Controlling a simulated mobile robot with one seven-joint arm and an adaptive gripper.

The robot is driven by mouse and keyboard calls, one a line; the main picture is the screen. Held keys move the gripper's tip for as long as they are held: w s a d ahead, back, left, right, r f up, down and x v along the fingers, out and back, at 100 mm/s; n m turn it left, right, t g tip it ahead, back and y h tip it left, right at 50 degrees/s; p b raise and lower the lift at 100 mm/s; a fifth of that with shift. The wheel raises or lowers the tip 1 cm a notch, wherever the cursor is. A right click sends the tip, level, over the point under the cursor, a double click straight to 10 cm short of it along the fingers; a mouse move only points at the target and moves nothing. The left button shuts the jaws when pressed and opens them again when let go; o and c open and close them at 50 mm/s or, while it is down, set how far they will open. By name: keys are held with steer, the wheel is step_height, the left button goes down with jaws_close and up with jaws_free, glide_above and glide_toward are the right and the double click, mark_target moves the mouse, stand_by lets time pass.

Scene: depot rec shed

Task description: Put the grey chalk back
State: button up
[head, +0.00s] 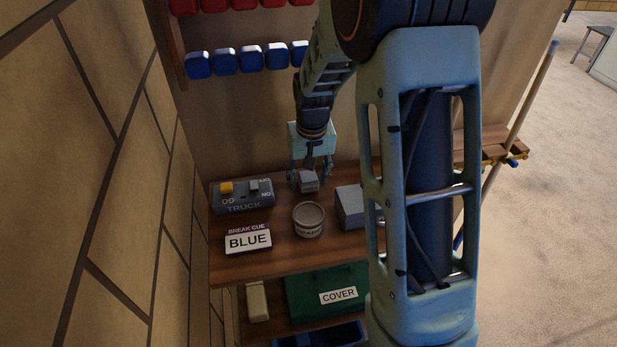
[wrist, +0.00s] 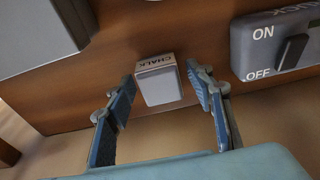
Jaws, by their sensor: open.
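The grey chalk (head: 308,184) is a small cube with a paper band. It sits on the wooden shelf top between the switch box and a grey box. In the wrist view the chalk (wrist: 158,86) shows its pale grey face and the band lettered CHALK. My gripper (head: 311,178) is open, pointing down at the chalk. In the wrist view its blue fingers (wrist: 160,77) stand on either side of the chalk, with a gap visible at each side. Whether the chalk touches anything behind it cannot be told.
The TRUCK switch box (head: 243,197), BREAK CUE BLUE sign (head: 248,240), round tub (head: 308,220) and grey box (head: 350,207) stand close by. Blue cubes (head: 237,60) and red cubes line wall racks above. A green COVER box (head: 305,300) is below. My arm hides the shelf's right part.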

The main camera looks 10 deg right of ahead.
mark_target(311, 182)
step_height(311, 182, up, 12)
steer(key=s, duration=0.2)
stand_by(0.4)
steer(key=shift+r, duration=0.1)
